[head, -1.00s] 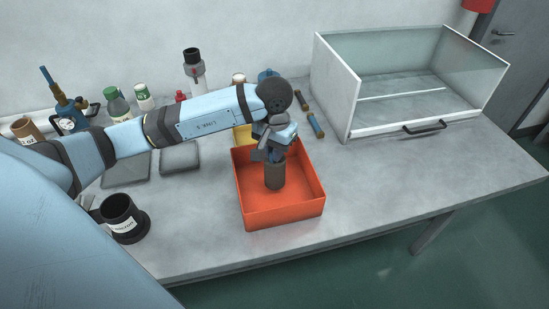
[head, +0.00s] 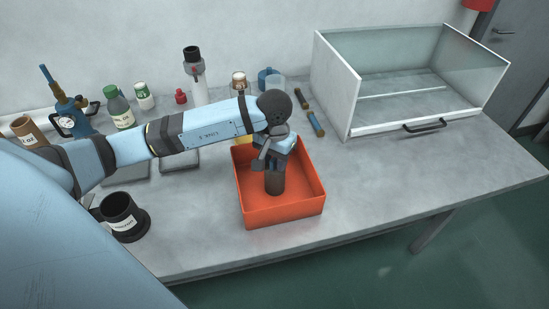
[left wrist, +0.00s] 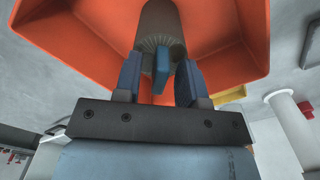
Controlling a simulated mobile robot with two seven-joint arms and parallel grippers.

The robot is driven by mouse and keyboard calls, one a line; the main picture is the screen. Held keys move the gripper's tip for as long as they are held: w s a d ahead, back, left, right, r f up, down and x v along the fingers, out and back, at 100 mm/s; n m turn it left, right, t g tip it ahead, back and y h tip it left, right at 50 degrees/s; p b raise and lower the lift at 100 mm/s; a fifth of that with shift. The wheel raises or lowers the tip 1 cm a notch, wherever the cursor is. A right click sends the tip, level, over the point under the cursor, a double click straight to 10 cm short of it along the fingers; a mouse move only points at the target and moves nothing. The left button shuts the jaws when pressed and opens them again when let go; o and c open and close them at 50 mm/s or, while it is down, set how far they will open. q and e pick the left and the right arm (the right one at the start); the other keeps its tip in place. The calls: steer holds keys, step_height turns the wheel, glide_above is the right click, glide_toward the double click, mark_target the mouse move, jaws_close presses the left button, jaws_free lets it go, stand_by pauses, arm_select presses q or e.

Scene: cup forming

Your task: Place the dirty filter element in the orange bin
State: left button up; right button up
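The dirty filter element, a dark grey-brown cylinder (head: 274,181), stands roughly upright inside the orange bin (head: 285,211). Its pleated end and side show in the left wrist view (left wrist: 159,22), with the bin's orange walls (left wrist: 80,35) around it. My left gripper (head: 271,163) points down into the bin, right above the element. In the left wrist view its fingers (left wrist: 157,82) are spread, with gaps either side of a blue piece at the element's end. The element's contact with the bin floor is hard to see. My right gripper is out of view.
A black labelled cup (head: 122,219) stands left of the bin. A brown labelled cylinder (head: 28,131), bottles (head: 119,110) and a blue gauge device (head: 70,117) stand at the back left. A glass-walled enclosure (head: 400,85) is at the right.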

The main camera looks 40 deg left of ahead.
arm_select(q)
steer(key=shift+r, duration=0.55)
step_height(320, 180, up, 11)
steer(key=b, duration=0.1)
steer(key=shift+r, duration=0.15)
